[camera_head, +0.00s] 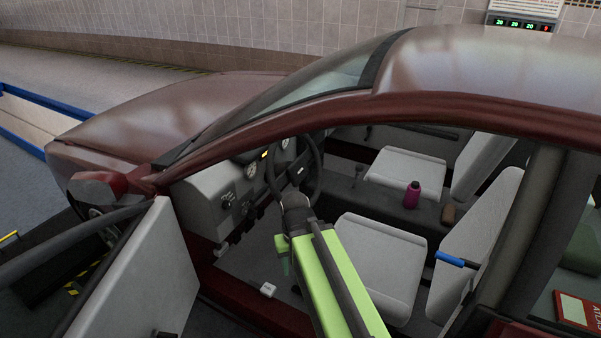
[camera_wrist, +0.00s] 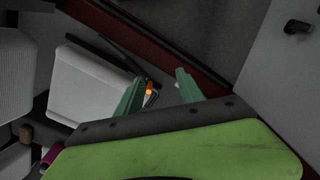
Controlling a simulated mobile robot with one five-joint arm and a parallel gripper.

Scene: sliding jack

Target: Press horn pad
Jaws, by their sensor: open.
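The horn pad (camera_head: 297,173) is the dark hub of the steering wheel (camera_head: 318,170), seen through the open driver's side of the car in the head view. My arm reaches in below the wheel, and its dark wrist covers the lower part of the wheel. My gripper (camera_wrist: 158,84) shows two green fingers spread apart with nothing held between them. The wrist view looks down toward the cabin floor, seat and door sill; neither wheel nor horn pad appears there. An orange dot (camera_wrist: 148,92) shows close to the left finger; what it belongs to is unclear.
The open door (camera_head: 150,275) stands at the left. The dashboard (camera_head: 215,195) is beyond the wheel. The driver's seat (camera_head: 385,260) is right of my arm. A magenta bottle (camera_head: 412,194) stands between the seats. The roof edge (camera_head: 440,105) passes above.

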